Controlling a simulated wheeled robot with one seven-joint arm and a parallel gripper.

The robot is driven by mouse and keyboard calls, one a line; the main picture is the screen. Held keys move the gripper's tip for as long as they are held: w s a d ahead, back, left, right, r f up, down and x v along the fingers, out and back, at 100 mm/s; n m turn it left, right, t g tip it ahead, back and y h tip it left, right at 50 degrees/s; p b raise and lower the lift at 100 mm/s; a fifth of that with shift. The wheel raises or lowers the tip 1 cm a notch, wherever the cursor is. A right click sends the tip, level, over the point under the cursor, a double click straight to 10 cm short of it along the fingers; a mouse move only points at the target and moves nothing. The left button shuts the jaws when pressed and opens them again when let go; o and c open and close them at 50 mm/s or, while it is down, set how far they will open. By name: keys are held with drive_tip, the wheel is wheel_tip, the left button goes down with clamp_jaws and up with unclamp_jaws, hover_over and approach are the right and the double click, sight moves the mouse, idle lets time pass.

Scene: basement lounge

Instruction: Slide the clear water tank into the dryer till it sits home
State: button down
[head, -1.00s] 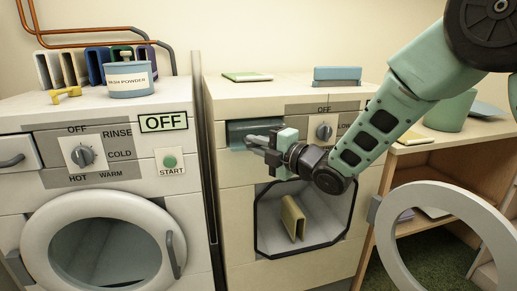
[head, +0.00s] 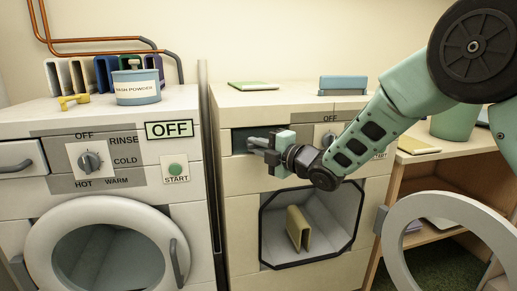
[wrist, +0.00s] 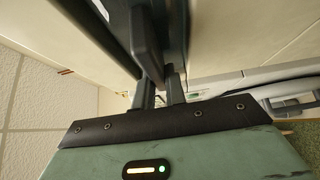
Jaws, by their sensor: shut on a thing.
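The dryer (head: 237,185) is the cream machine right of the washer, with its slot (head: 239,139) at the upper left of its front. My gripper (head: 256,143) is at this slot, shut on the water tank's grip. In the wrist view, a dark grey bar of the tank (wrist: 147,35) lies between the fingers of my gripper (wrist: 160,88), against a dark panel in the cream front. The tank's clear body is hidden in the dryer. I cannot tell if it is fully seated.
The dryer's round door (head: 393,245) hangs open at the right; a tan book-like thing (head: 300,229) stands in the drum opening. The washer (head: 20,115) is at the left, with a wash powder tub (head: 137,88). A wooden shelf unit (head: 455,172) stands at the right.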

drive_tip(key=shift+w, duration=0.1)
drive_tip(key=c, duration=1.4)
unclamp_jaws()
drive_tip(key=shift+o, duration=0.2)
drive_tip(key=b+v, duration=0.2)
drive_tip(key=v, duration=1.5)
drive_tip(key=s+f+m+g+h, duration=0.4)
drive_tip(key=s+f+m+h, duration=0.5)
drive_tip(key=m, duration=0.3)
drive_tip(key=s+d+f+m+g+h, duration=0.15)
drive_tip(key=s+m+g, duration=0.25)
drive_tip(key=s, duration=0.7)
drive_tip(key=s+d+f+m+g+h, duration=0.1)
drive_tip(key=s+d+m+g+h, duration=0.2)
drive_tip(key=s, duration=0.8)
wheel_tip(320, 180, up, 15)
drive_tip(key=s+m+p, duration=0.1)
drive_tip(key=p, duration=1.4)
drive_tip(key=shift+s+a+m, duration=0.2)
drive_tip(key=shift+a+m, duration=0.05)
drive_tip(key=shift+m, duration=0.05)
